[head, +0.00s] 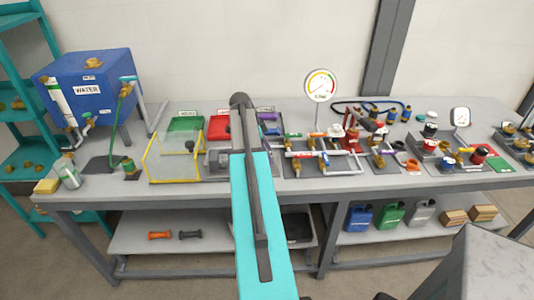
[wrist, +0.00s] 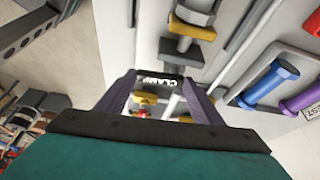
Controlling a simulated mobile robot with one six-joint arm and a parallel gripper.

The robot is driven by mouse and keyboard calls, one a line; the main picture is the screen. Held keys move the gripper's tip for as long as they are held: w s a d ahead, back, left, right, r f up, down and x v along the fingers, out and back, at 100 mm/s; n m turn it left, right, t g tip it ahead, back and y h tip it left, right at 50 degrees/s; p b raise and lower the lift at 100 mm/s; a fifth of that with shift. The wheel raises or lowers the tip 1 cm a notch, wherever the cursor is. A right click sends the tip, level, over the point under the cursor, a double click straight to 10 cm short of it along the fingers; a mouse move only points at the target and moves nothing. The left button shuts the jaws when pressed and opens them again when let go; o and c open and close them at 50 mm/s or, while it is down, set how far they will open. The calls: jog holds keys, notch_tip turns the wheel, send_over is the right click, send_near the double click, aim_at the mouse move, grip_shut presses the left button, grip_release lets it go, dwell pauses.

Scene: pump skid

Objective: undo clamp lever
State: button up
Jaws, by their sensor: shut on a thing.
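In the wrist view my gripper (wrist: 158,84) has its two grey-purple fingers closed in on a dark piece, the clamp lever (wrist: 158,78), which bears white CLAMP lettering seen upside down. The fingers touch its two ends, as far as I can tell. Yellow parts and a small red part show behind it, between the fingers. How the lever joins its base is hidden. In the head view my arm covers the middle of the bench, and the gripper and lever are hidden behind it.
Blue (wrist: 268,82) and purple (wrist: 303,99) handles lie right of the gripper in the wrist view. The bench (head: 470,181) also bears a blue water tank (head: 110,68), a yellow-edged clear box (head: 172,160), a pressure gauge (head: 320,85) and pipework with valves close right of my arm.

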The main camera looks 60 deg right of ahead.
jog(key=n+b, duration=0.1)
jog(key=n, duration=0.1)
jog(key=s+n+t+h+b, duration=0.1)
jog(key=n, duration=0.1)
jog(key=shift+f, duration=0.15)
jog(key=n, duration=0.1)
jog(key=n+t+b, duration=0.1)
jog(key=n, duration=0.1)
jog(key=d+n+t, duration=0.1)
jog(key=shift+s+n+h+b, duration=0.3)
jog(key=shift+s+n, duration=0.1)
jog(key=n+t, duration=0.1)
jog(key=n, duration=0.1)
jog(key=d+n+t, duration=0.1)
jog(key=n, duration=0.2)
jog(key=shift+s+d, duration=0.1)
jog(key=shift+s, duration=0.1)
jog(key=shift+d+n+t+y, duration=0.2)
jog(key=shift+n+t, duration=0.1)
jog(key=shift+n, duration=0.55)
jog(key=shift+d+n+t+y, duration=0.2)
jog(key=shift+n+t, duration=0.1)
jog(key=shift+n, duration=0.55)
jog(key=shift+w, duration=0.1)
jog(key=o, duration=1)
jog(key=shift+o, duration=0.2)
